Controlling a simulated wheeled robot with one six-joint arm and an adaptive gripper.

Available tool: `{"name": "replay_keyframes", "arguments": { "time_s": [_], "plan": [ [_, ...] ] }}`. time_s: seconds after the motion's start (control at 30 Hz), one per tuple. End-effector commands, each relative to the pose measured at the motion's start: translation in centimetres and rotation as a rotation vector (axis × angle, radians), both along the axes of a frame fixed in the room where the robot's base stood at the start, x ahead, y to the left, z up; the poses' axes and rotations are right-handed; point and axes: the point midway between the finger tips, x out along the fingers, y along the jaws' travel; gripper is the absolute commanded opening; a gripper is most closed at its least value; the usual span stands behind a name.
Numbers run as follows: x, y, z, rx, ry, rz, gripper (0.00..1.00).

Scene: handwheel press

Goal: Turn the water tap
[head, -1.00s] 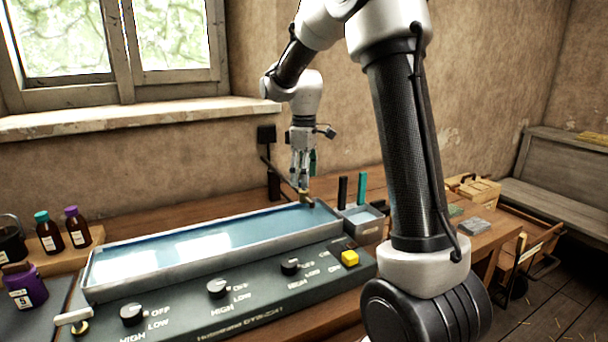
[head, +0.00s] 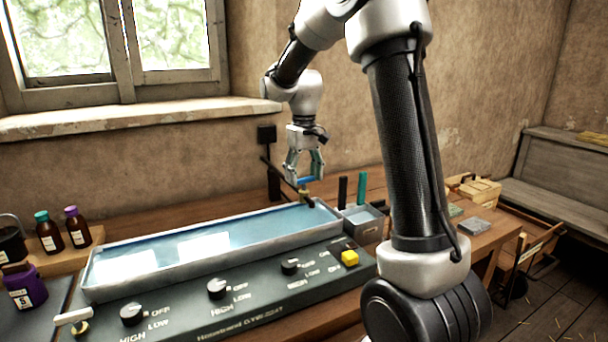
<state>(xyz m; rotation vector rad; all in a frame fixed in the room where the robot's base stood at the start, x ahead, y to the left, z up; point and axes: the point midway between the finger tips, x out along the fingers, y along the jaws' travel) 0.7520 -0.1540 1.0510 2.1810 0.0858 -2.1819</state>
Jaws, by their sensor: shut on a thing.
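The water tap (head: 305,194) is a small brass fitting at the far right end of the long tray, on a dark pipe coming from the wall. Its blue handle (head: 307,181) shows between the fingers. My gripper (head: 304,179) points down from above and is shut on the blue handle, with its two fingers at either side of it. The fingers partly hide the handle.
The tray (head: 88,283) has a bluish, shiny inside and sits behind a dark panel (head: 180,318) with several knobs and a yellow button (head: 350,258). Several bottles (head: 76,228) stand at left. A small grey box (head: 366,230) stands right of the tray.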

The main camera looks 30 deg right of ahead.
Motion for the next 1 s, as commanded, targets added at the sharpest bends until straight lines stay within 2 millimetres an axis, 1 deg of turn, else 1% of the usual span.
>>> {"name": "replay_keyframes", "arguments": {
  "time_s": [0.3,0.77,0.8,0.87,0.9,1.0],
  "plan": [
    [0.03,-0.02,0.05,-0.001,-0.001,-0.088,0.39],
    [0.04,-0.02,0.05,0.0,-0.002,-0.099,0.39],
    [0.03,-0.02,0.05,0.0,-0.001,-0.099,0.7],
    [0.03,-0.02,0.04,0.0,-0.001,-0.099,0.81],
    [0.03,-0.02,0.04,0.0,-0.001,-0.098,0.84],
    [0.02,-0.01,0.03,0.0,-0.001,-0.098,0.84]
  ]
}}
